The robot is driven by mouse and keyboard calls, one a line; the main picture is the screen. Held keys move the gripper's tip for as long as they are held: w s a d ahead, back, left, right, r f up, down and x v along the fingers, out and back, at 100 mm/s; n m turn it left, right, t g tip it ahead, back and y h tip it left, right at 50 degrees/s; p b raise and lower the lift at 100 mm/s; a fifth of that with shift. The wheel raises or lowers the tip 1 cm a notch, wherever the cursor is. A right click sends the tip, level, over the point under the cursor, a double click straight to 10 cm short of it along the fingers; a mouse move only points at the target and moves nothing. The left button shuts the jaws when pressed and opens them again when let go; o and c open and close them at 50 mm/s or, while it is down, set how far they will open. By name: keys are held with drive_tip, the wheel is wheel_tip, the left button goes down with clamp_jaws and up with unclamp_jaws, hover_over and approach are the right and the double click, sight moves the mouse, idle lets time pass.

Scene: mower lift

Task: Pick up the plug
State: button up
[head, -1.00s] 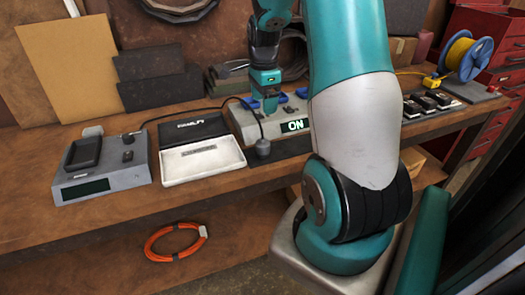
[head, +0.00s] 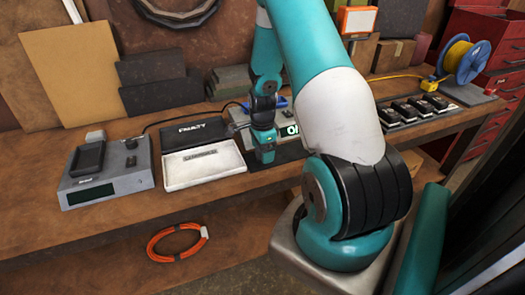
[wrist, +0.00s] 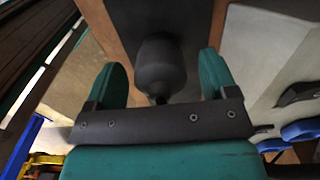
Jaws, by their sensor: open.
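The plug (wrist: 163,68) is dark grey and rounded, with a narrower end towards the gripper. In the wrist view it lies between the two green fingers of my gripper (head: 265,158), which are open, with gaps visible beside it. In the head view my gripper is low over the bench, just right of the white open case, and hides the plug. I cannot tell exactly how far down the fingers reach around it. A black cable (head: 175,117) runs from the left grey device towards the plug's place.
The grey device (head: 125,178) and the open case (head: 203,168) stand left of my gripper on the wooden bench (head: 50,222). Several black items (head: 420,107) stand further right.

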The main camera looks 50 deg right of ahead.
drive_tip(key=shift+f, duration=0.4)
drive_tip(key=c, duration=1)
drive_tip(key=shift+r, duration=0.1)
drive_tip(key=shift+c, duration=0.2)
